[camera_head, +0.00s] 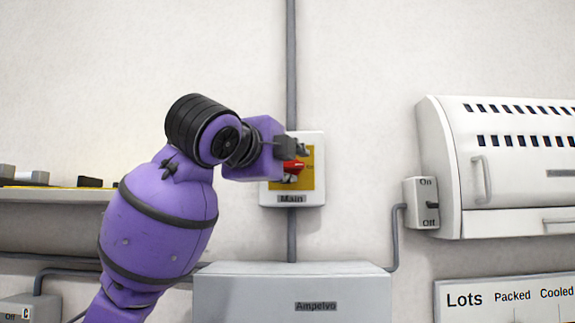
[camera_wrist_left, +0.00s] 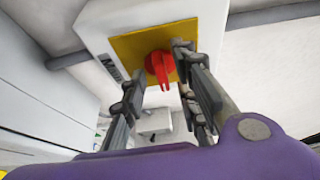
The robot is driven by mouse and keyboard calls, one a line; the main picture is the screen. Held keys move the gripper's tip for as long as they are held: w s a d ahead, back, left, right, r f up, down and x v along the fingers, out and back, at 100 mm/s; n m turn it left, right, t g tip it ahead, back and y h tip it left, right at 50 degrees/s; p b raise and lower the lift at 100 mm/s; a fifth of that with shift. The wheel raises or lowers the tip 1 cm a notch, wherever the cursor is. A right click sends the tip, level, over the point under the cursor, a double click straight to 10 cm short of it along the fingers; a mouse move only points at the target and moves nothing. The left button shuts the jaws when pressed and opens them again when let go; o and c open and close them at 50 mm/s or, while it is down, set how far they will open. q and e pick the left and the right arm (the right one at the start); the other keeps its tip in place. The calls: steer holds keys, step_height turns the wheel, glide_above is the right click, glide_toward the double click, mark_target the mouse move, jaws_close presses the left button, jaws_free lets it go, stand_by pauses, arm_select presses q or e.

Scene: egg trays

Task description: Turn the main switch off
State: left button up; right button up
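The main switch is a white box (camera_head: 318,190) labelled "Main" on the wall, with a yellow plate (camera_head: 308,182) and a red knob (camera_head: 292,165). In the left wrist view the red knob (camera_wrist_left: 160,68) shows on the yellow plate (camera_wrist_left: 127,47), its handle towards the bottom of the picture. My left gripper (camera_head: 297,150) is in front of the plate and partly hides it. In the left wrist view its fingers (camera_wrist_left: 157,72) are spread, one on each side of the knob. I cannot tell whether they touch it. My right gripper is not in view.
A grey box (camera_head: 290,285) labelled "Ampelvo" is below the switch. A small On/Off switch (camera_head: 421,203) and a white slotted cabinet (camera_head: 510,165) are at the right. A shelf (camera_head: 50,195) is at the left. A conduit (camera_head: 291,60) runs up the wall.

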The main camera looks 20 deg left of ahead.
arm_select(q)
steer(key=shift+w+r, duration=0.1)
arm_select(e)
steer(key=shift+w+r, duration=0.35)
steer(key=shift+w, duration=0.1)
arm_select(q)
steer(key=shift+c, duration=0.5)
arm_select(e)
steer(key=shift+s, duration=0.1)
arm_select(q)
jaws_close()
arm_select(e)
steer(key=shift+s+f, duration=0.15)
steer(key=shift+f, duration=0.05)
